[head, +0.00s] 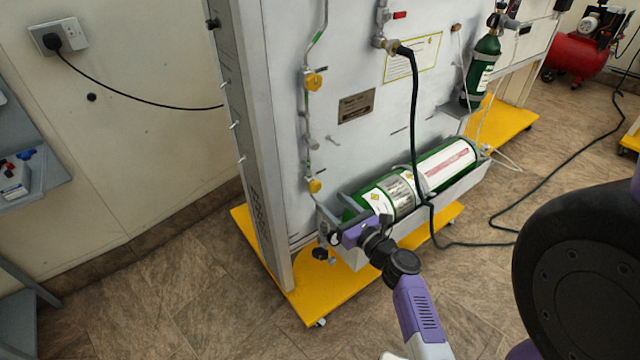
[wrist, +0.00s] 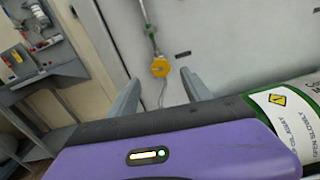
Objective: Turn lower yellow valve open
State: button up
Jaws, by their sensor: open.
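The lower yellow valve (head: 315,186) sits on a thin vertical pipe on the grey panel, above the left end of the green cylinder. In the wrist view the yellow valve (wrist: 160,67) shows ahead, between my two fingers and apart from them. My gripper (wrist: 160,92) is open and empty. In the head view my purple gripper (head: 348,232) is below and right of the lower valve, close to the cylinder's left end. The upper yellow valve (head: 313,81) is higher on the same pipe.
A large green cylinder (head: 450,165) lies in a grey cradle on the trainer's yellow base (head: 310,307). A black hose (head: 413,120) hangs in front of the panel. A grey shelf unit (head: 35,195) stands at the left. The floor between is clear.

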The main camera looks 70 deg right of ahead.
aim_at(317, 188)
jog(key=x, duration=0.6)
jog(key=shift+w+d, duration=0.1)
grip_shut()
